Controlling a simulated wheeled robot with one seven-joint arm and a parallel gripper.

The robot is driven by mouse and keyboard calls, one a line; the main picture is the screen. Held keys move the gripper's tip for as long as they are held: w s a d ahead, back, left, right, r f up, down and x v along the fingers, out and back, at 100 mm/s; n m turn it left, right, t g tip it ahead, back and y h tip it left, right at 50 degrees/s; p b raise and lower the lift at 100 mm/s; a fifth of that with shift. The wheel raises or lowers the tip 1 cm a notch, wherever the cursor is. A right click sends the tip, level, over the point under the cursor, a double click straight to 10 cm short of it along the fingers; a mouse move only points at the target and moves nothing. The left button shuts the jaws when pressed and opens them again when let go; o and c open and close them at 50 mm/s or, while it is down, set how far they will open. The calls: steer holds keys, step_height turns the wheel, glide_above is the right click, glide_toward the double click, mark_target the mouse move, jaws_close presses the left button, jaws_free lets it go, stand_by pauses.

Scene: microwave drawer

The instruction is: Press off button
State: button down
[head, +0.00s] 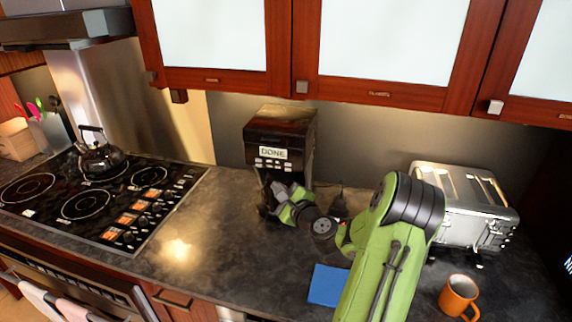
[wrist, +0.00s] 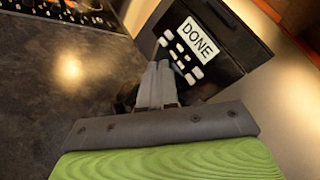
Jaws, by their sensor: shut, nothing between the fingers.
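A black coffee machine (head: 280,138) stands on the counter against the back wall. Its lit display (head: 272,153) reads DONE, with a group of pale buttons below it. In the wrist view the display (wrist: 198,38) and the buttons (wrist: 181,58) show tilted. Which button is the off button cannot be read. My gripper (wrist: 160,68) is shut and empty, its fingertips just below the button group in the wrist view. Whether they touch the panel I cannot tell. In the head view my gripper (head: 276,190) is in front of the machine's lower part and hides some of it.
A silver toaster (head: 465,205) stands to the right, with an orange mug (head: 459,296) in front. A blue board (head: 327,285) lies near my arm. A stove (head: 95,200) with a kettle (head: 98,155) is at left. Wall cabinets (head: 380,50) hang above.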

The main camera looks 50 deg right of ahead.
steer(key=w+d+p, duration=0.3)
steer(key=d, duration=0.4)
steer(key=shift+w+p, duration=0.3)
steer(key=shift+w, duration=0.05)
steer(key=shift+r, duration=0.1)
stand_by(1.5)
steer(key=shift+w+d, duration=0.15)
steer(key=shift+d, duration=0.2)
steer(key=shift+w+d, duration=0.15)
steer(key=shift+d, duration=0.1)
stand_by(0.5)
steer(key=shift+s+a, duration=0.35)
steer(key=shift+a, duration=0.3)
steer(key=shift+s+a+b, duration=0.35)
steer(key=shift+s+a, duration=0.05)
steer(key=shift+a, duration=0.35)
steer(key=shift+s+a+b, duration=0.35)
steer(key=shift+a+b, duration=0.05)
steer(key=shift+a, duration=0.35)
steer(key=shift+s+a+b, duration=0.35)
steer(key=shift+s+a, duration=0.05)
steer(key=shift+a, duration=0.35)
